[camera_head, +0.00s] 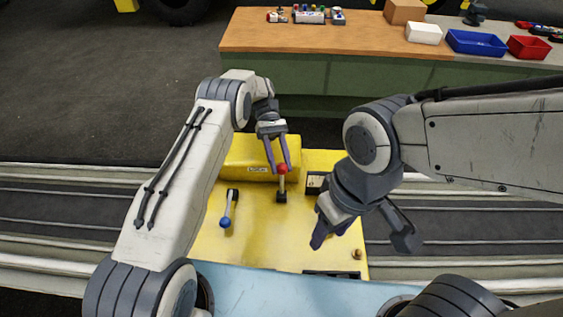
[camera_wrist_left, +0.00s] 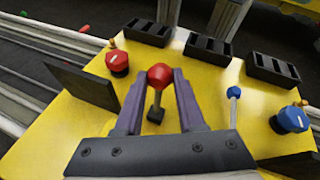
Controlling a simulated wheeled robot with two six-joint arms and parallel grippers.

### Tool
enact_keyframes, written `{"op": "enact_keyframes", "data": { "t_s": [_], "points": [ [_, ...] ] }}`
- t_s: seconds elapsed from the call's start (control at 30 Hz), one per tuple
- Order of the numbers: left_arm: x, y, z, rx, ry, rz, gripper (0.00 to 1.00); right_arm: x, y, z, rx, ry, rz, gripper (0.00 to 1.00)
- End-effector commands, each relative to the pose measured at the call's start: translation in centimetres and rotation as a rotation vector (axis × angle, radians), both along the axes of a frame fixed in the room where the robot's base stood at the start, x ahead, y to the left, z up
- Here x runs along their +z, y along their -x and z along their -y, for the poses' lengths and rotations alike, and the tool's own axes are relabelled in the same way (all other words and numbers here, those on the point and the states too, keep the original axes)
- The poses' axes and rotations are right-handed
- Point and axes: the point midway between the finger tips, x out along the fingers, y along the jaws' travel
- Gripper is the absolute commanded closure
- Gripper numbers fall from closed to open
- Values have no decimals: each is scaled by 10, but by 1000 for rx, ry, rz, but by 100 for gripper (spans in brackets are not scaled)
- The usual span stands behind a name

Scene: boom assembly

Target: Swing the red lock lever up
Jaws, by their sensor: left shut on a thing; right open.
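The red-knobbed lever (camera_head: 282,183) stands roughly upright from a small black base on the yellow panel (camera_head: 235,248). My left gripper (camera_head: 278,168) comes down from behind and is shut on the lever's red ball knob. In the left wrist view the red ball (camera_wrist_left: 160,75) sits between the two purple fingers, with the short shaft and black base below it. My right gripper (camera_head: 331,231) is open and empty, above the panel to the right and nearer the front, apart from the lever.
A blue-knobbed lever (camera_head: 226,212) stands left of the red one. The left wrist view shows a red rotary knob (camera_wrist_left: 118,62), a blue rotary knob (camera_wrist_left: 291,118) and black slotted blocks (camera_wrist_left: 209,48). A workbench (camera_head: 350,42) with trays stands behind.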

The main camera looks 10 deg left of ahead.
Motion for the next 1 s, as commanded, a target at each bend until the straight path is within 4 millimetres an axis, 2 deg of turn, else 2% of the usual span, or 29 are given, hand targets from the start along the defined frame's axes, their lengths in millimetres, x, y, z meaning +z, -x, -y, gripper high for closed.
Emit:
{"op": "enact_keyframes", "data": {
  "t_s": [0.17,0.2,0.27,0.63,0.97,1.0],
  "points": [
    [-1,-1,2,7,6,10,100,0,0,0,0,0,0,50],
    [-1,-1,2,7,6,10,50,0,0,0,0,0,0,50],
    [-1,-1,2,6,5,8,31,0,0,0,0,0,0,50],
    [4,-1,0,6,3,5,31,3,0,0,0,0,0,50],
    [48,-1,0,7,4,7,31,42,0,0,4,0,0,50],
    [43,2,6,4,4,7,31,30,0,0,4,-1,1,50]
  ]
}}
